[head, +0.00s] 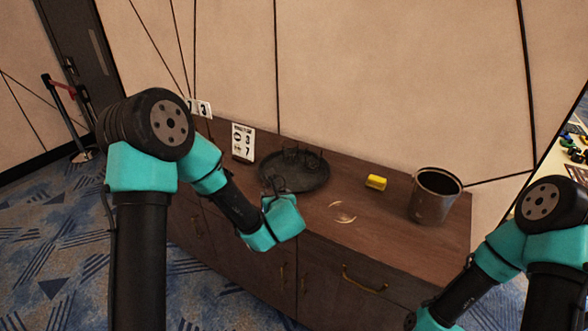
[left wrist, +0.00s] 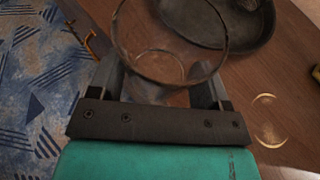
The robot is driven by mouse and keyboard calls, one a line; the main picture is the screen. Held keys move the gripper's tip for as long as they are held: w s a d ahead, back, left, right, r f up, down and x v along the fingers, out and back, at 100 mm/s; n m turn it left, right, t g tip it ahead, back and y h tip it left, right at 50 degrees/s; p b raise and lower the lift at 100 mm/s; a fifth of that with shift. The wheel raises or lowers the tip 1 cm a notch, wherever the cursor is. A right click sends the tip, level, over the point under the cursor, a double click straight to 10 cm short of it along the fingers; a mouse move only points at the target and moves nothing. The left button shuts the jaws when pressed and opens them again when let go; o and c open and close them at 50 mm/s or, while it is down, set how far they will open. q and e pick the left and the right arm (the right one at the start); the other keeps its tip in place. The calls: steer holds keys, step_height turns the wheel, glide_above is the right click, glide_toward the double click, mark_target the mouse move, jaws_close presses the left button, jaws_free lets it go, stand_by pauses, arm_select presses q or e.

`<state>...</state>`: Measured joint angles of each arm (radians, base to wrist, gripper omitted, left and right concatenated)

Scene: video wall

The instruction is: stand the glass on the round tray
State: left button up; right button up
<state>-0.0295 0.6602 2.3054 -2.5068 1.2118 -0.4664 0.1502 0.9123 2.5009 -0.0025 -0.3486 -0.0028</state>
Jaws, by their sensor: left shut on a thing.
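The clear glass (left wrist: 172,82) is between the fingers of my left gripper (left wrist: 165,92) in the left wrist view, its round rim towards the camera. My left gripper is shut on it. The dark round tray (head: 312,185) lies on the wooden cabinet in the head view, just beyond my left wrist. It also shows in the left wrist view (left wrist: 205,42), past the glass and to the right. Small dark things stand on the tray's far part. In the head view the glass is hard to make out. My right gripper is out of frame.
A yellow block (head: 376,182) and a dark metal bin (head: 434,196) stand on the cabinet (head: 385,235) right of the tray. Pale curved marks (head: 342,213) show on the wood. The wall is close behind.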

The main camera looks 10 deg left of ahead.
arm_select(q)
steer(key=w+n+g+y, duration=0.2)
steer(key=w+n+y, duration=0.1)
steer(key=shift+w+d+r, duration=0.15)
steer(key=shift+w, duration=0.1)
steer(key=shift+w+d+n+g+y, duration=0.15)
steer(key=shift+w+n+g+y, duration=0.15)
steer(key=shift+n+g+y, duration=0.3)
steer(key=shift+w+d+n+g+y, duration=0.2)
steer(key=shift+d+n+g+y, duration=0.45)
steer(key=shift+n+g, duration=0.4)
steer(key=shift+s+d+f+n+g+y, duration=0.2)
steer(key=shift+d+n+g+y, duration=0.15)
steer(key=shift+n+g, duration=0.25)
steer(key=shift+s+d+f+n+g+y, duration=0.1)
steer(key=shift+d+f+n+g+y, duration=0.1)
steer(key=shift+d+n+g, duration=0.3)
steer(key=shift+a, duration=0.1)
glide_above(289, 183)
steer(key=shift+a+f, duration=0.1)
steer(key=shift+f, duration=0.6)
